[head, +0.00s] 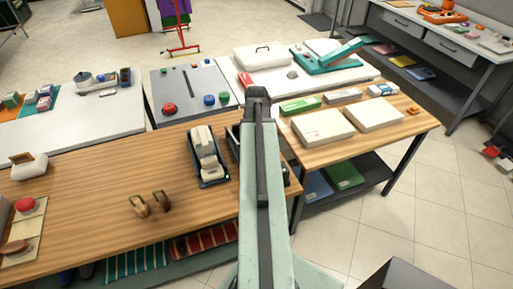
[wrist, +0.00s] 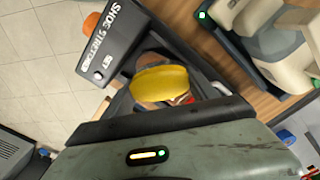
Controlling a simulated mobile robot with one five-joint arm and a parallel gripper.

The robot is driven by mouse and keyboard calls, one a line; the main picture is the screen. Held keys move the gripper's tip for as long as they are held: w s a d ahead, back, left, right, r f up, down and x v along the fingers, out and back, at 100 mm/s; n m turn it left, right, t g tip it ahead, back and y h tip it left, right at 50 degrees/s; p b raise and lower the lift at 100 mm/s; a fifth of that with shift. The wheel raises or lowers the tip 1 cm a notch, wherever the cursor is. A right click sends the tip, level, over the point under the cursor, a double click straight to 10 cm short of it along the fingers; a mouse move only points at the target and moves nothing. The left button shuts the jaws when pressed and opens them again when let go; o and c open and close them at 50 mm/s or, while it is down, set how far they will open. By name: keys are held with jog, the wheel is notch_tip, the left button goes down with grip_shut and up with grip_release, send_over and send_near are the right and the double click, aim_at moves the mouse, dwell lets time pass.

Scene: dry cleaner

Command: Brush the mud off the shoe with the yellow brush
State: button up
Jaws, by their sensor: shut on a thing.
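In the wrist view the yellow brush (wrist: 160,82) is in the middle, at the jaws of my gripper (wrist: 168,92). My gripper is shut on it. Brown surfaces show above and below the yellow; I cannot tell whether they belong to the brush or to the shoe. I cannot make out the shoe or any mud for certain. A dark panel lettered "SHOE STRETCHER" (wrist: 105,40) stands close beside the brush. In the head view my arm hides the gripper and brush.
A cream machine on a black base (head: 208,160) stands left of my arm; it also shows in the wrist view (wrist: 285,45). Brown rounded items (head: 150,203) lie on the wooden table (head: 95,200). White boxes (head: 322,127) lie to the right. The table's front middle is mostly clear.

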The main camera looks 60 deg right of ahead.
jog(key=shift+r+p, duration=0.6)
jog(key=shift+r, duration=0.45)
notch_tip(320, 180, up, 3)
jog(key=p, duration=0.3)
jog(key=shift+r, duration=0.1)
jog(key=shift+f, duration=0.2)
